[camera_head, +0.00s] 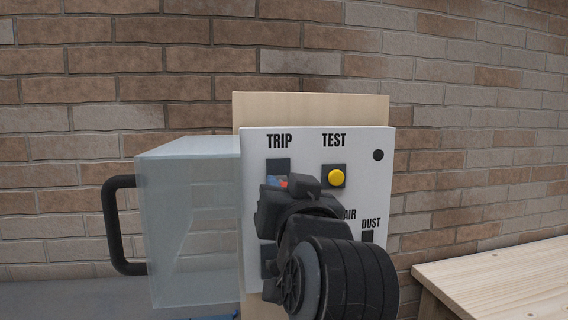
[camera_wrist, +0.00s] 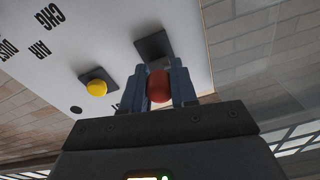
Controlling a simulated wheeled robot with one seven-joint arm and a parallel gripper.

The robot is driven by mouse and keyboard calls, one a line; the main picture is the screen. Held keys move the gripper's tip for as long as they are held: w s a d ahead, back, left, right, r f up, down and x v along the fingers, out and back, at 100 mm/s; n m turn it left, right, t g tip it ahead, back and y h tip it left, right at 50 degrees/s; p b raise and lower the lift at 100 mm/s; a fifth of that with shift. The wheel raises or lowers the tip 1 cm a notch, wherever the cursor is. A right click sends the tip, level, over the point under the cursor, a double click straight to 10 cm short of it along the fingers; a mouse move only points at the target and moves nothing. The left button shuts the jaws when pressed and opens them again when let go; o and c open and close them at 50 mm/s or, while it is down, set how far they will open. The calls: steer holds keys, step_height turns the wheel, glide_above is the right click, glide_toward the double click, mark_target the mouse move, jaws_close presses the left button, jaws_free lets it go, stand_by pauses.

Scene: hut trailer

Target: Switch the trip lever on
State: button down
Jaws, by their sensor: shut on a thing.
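The trip lever shows as a red knob (camera_wrist: 158,86) between the two fingers of my gripper (camera_wrist: 166,88) in the wrist view. My gripper is shut on the knob, close to the panel. A dark square base plate (camera_wrist: 153,46) sits behind the fingers. In the head view the lever's plate (camera_head: 278,165) is under the word TRIP on the white panel (camera_head: 318,143). A bit of red (camera_head: 284,184) shows beside my gripper (camera_head: 288,186). My gripper and wrist hide most of the lever, and its on or off position cannot be told.
A yellow TEST button (camera_head: 335,177) sits right of the lever, with a DUST control (camera_head: 367,236) lower right. A clear cover (camera_head: 190,225) with a black handle (camera_head: 112,225) stands out at the panel's left. A wooden table (camera_head: 500,280) is at lower right. Brick wall behind.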

steer(key=r+g+p, duration=0.1)
steer(key=p, duration=0.1)
steer(key=r+g+h+p, duration=0.1)
steer(key=g+p, duration=0.1)
steer(key=p, duration=0.1)
steer(key=shift+w+r+g+h+p, duration=0.15)
steer(key=shift+g+h, duration=0.15)
steer(key=shift+g, duration=0.45)
steer(key=shift+w+g+h+p, duration=0.15)
steer(key=shift+g+h, duration=0.15)
steer(key=shift+g, duration=0.45)
steer(key=c, duration=0.9)
jaws_free()
steer(key=shift+b+v, duration=0.7)
steer(key=shift+v, duration=3.25)
steer(key=shift+r, duration=0.1)
